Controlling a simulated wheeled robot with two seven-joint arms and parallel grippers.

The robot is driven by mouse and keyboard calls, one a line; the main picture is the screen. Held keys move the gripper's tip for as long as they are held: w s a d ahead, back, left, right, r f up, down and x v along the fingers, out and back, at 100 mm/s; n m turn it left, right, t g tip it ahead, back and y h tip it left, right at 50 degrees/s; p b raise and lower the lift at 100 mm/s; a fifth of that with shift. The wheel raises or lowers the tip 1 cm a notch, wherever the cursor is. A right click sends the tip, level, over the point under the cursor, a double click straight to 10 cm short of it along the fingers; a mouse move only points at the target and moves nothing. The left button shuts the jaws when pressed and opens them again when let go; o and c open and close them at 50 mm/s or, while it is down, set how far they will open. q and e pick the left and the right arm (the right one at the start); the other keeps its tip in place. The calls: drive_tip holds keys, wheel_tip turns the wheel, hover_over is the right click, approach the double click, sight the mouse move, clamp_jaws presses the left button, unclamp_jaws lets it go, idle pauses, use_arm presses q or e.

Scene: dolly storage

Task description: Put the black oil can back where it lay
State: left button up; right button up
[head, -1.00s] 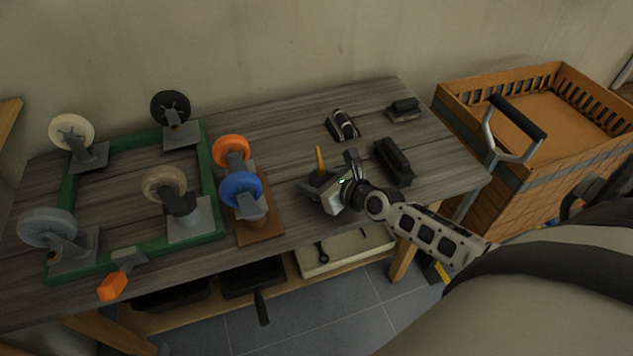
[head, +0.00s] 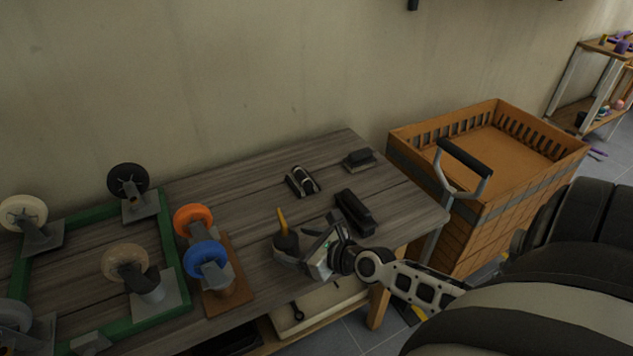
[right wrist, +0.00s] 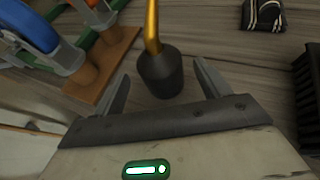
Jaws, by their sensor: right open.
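The black oil can (head: 287,243) with a yellow spout stands upright near the front edge of the grey wooden table (head: 240,180). In the right wrist view the can (right wrist: 160,74) is between the two fingers, with a visible gap on each side. My right gripper (head: 306,248) is open at the can, reaching in from the right, low over the table. The can's base is partly hidden by the gripper in the head view. My left gripper is not in view.
Orange and blue casters stand on a wooden block (head: 230,290) left of the can. A green frame (head: 166,240) with casters is farther left. Dark brushes (head: 354,212) and a black-and-white item (head: 302,181) lie behind. A wooden crate cart (head: 500,200) stands right.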

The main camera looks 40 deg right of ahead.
drive_tip(key=v, duration=0.5)
drive_tip(key=shift+s+d+r, duration=0.15)
drive_tip(key=shift+s+r, duration=0.15)
drive_tip(key=shift+s, duration=0.35)
drive_tip(key=s+a+n, duration=0.2)
drive_tip(key=a+n, duration=0.4)
drive_tip(key=n, duration=0.6)
drive_tip(key=s+a+f+n+g, duration=0.1)
drive_tip(key=s+a+n, duration=0.2)
drive_tip(key=n, duration=0.9)
drive_tip(key=s+a+n+g, duration=0.1)
drive_tip(key=s+a+n, duration=0.2)
drive_tip(key=a+n, duration=0.6)
drive_tip(key=n, duration=0.2)
drive_tip(key=shift+f+n, duration=0.2)
drive_tip(key=shift+n, duration=0.2)
